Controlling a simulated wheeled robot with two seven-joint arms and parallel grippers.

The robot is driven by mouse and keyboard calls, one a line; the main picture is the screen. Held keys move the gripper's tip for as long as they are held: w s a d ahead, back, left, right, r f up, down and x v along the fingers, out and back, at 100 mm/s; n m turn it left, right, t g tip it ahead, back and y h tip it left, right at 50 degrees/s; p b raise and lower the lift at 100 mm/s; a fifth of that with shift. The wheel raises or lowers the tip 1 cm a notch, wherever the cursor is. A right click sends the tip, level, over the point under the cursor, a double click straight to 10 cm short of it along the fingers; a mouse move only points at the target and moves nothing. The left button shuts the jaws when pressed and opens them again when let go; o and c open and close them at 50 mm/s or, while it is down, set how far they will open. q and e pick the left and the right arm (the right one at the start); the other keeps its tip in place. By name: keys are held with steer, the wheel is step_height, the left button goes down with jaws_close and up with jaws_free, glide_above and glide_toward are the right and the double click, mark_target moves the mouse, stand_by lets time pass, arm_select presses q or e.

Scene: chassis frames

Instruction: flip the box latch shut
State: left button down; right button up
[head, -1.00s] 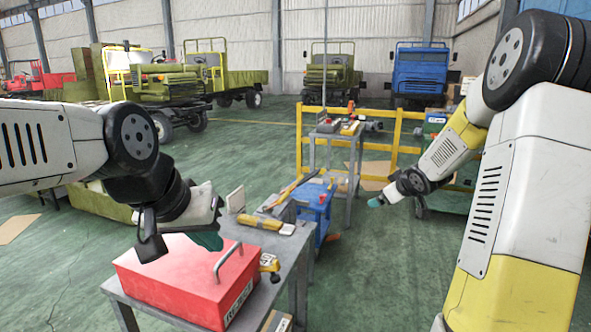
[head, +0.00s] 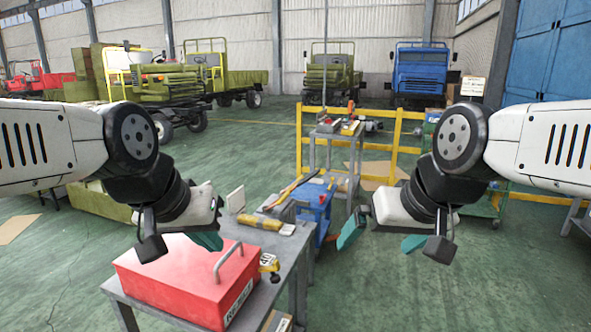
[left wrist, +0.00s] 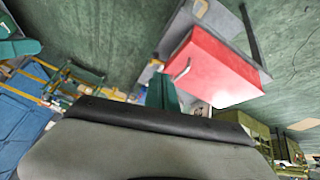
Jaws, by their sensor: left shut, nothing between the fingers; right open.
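A red box (head: 180,283) with a grey handle (head: 228,260) on top stands on a grey metal table (head: 292,250). It also shows in the left wrist view (left wrist: 215,72). No latch can be made out on its visible faces. My left gripper (head: 208,240) is above the box's far side, its teal fingers shut and empty; the fingers also show in the left wrist view (left wrist: 162,92). I cannot tell whether they touch the box. My right gripper (head: 380,238) is open and empty, to the right of the table over the floor.
A blue bin (head: 315,208) stands behind the table. A yellow railing (head: 388,130) and another table with tools (head: 335,130) are further back.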

arm_select(q)
steer(key=shift+w, duration=0.1)
steer(key=w+d+f+m+g+y, duration=0.2)
steer(key=w+f+m+g, duration=0.15)
steer(key=w+m, duration=0.25)
steer(key=m+y, duration=1)
steer(key=m, duration=0.5)
glide_toward(277, 276)
steer(key=s+v, duration=0.1)
steer(key=v, duration=0.3)
steer(key=shift+a+t, duration=0.1)
steer(key=shift+t, duration=0.25)
steer(key=x, duration=1)
steer(key=shift+h, duration=0.3)
